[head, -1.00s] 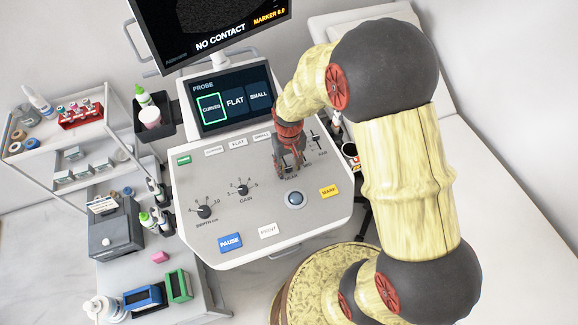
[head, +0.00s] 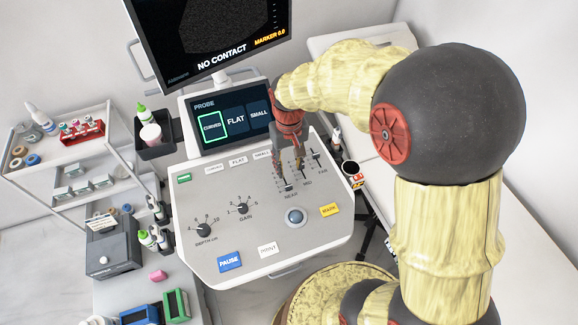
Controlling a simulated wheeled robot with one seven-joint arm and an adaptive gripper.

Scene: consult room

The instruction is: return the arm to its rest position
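My arm reaches in from the right, its yellow and dark links bent over the console's right side. My gripper (head: 285,170), red at its base with grey fingers, points down over the upper right part of the ultrasound console (head: 180,225), near the slider controls (head: 303,171). I see no object between its fingers. The fingers are small here, and I cannot tell whether they are open or shut, or whether they touch the panel.
The monitor (head: 215,35) and probe screen (head: 232,117) stand just behind my gripper. A cup holder (head: 353,173) is at the console's right side. A white bed (head: 450,180) lies right. A shelf cart (head: 70,150) and a side cart (head: 150,290) stand left.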

